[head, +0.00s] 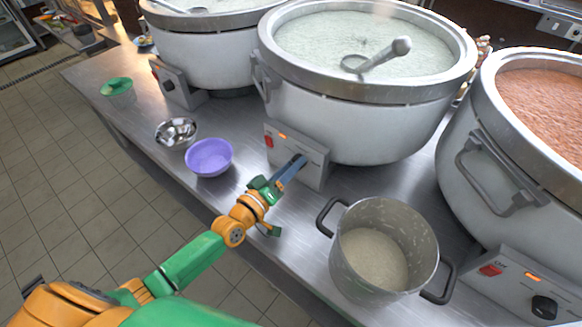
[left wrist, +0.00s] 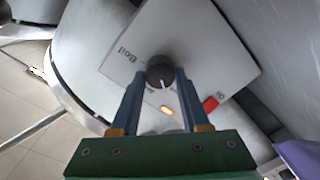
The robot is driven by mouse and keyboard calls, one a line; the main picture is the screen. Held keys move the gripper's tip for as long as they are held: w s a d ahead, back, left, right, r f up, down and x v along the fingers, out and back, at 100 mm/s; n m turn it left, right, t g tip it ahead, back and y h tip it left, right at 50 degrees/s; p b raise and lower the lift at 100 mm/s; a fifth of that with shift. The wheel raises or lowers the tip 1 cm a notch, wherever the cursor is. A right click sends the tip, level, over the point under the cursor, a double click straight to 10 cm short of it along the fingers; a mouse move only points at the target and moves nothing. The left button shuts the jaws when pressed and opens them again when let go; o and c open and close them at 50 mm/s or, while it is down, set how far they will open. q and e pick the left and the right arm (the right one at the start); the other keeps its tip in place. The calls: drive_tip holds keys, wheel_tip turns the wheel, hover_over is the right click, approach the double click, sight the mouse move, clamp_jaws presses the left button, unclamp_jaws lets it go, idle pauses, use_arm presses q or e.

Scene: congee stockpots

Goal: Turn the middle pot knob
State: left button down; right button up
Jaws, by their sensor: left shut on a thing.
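The middle pot (head: 350,110) is large and grey-white, with pale congee and a ladle in it. Its control panel (head: 312,160) faces me, with a red switch and a lit orange light. The middle pot knob is dark and round with a white mark; it shows in the left wrist view (left wrist: 160,70) and is hidden behind my fingers in the head view. My left gripper (head: 301,160) is at the panel, with its two blue fingers closed on either side of the knob; it also shows in the left wrist view (left wrist: 160,82). My right gripper is in neither view.
A steel pot of porridge (head: 378,258) stands right of my left gripper. A purple bowl (head: 209,157) and a metal bowl (head: 176,132) stand left of the panel. Another large pot (head: 205,45) is at the left, and a pot of reddish food (head: 470,150) at the right.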

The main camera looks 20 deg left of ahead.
use_arm(q)
drive_tip(key=shift+n, duration=1.1)
drive_tip(key=c, duration=0.6)
unclamp_jaws()
drive_tip(key=shift+o, duration=1.1)
drive_tip(key=shift+w, duration=0.15)
drive_tip(key=v, duration=0.7)
